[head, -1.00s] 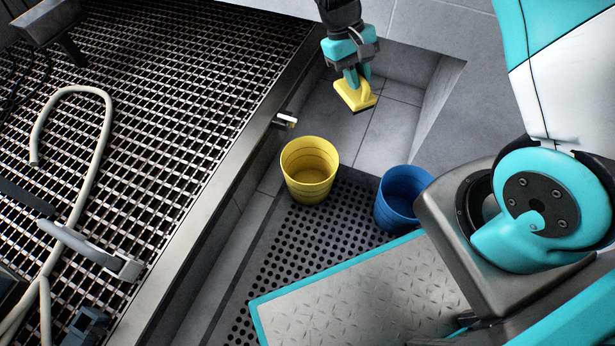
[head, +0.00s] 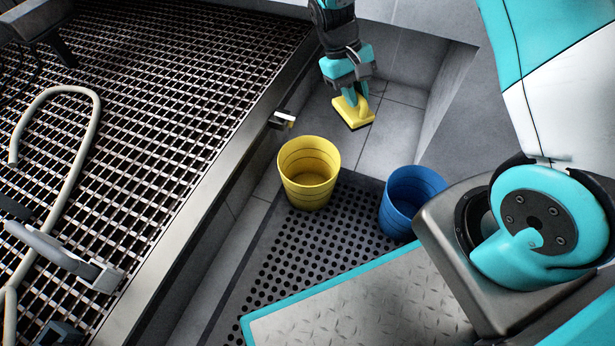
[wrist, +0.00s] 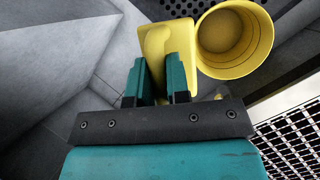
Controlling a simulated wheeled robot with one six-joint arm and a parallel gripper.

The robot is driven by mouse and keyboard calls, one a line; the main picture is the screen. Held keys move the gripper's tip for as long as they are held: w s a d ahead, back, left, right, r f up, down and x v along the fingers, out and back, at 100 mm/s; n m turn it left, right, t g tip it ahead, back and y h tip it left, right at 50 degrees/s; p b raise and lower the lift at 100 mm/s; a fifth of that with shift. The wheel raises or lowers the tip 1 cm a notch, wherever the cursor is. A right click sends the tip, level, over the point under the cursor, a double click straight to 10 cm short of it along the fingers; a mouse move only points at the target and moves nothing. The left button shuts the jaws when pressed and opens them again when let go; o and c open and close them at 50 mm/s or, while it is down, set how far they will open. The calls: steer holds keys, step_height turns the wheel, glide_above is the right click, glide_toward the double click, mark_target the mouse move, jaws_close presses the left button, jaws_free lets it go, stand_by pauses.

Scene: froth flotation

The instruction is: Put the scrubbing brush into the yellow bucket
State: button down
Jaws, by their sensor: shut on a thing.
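The scrubbing brush (head: 353,110) is yellow with a dark underside. My gripper (head: 354,92) is shut on it and holds it above the grey tiled floor, behind and to the right of the yellow bucket (head: 308,190). The bucket stands upright and looks empty, on a black perforated mat. In the wrist view the brush (wrist: 158,42) is between the teal fingers of my gripper (wrist: 160,75), and the yellow bucket (wrist: 262,40) shows just beyond it to the right. The brush is outside the bucket.
A blue bucket (head: 408,200) stands to the right of the yellow one on the perforated mat (head: 290,245). A raised metal grating (head: 150,110) with a pale hose (head: 95,110) lies to the left. A small fitting (head: 283,119) sticks out from its edge.

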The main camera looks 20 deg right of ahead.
steer(key=shift+w+a+r+p, duration=0.1)
steer(key=shift+a+r+p, duration=0.25)
steer(key=shift+a+p, duration=0.25)
steer(key=w+a+f, duration=0.2)
steer(key=a+f, duration=0.6)
steer(key=f, duration=0.2)
steer(key=shift+a+f+b, duration=0.35)
steer(key=shift+f, duration=0.05)
steer(key=shift+w, duration=0.1)
steer(key=shift+s+d+r+p, duration=0.1)
steer(key=shift+s+d+p, duration=0.1)
steer(key=shift+p, duration=0.35)
steer(key=shift+f, duration=0.3)
step_height(320, 180, down, 12)
steer(key=b, duration=0.6)
steer(key=shift+f, duration=0.15)
stand_by(2.2)
steer(key=shift+f, duration=0.15)
stand_by(0.5)
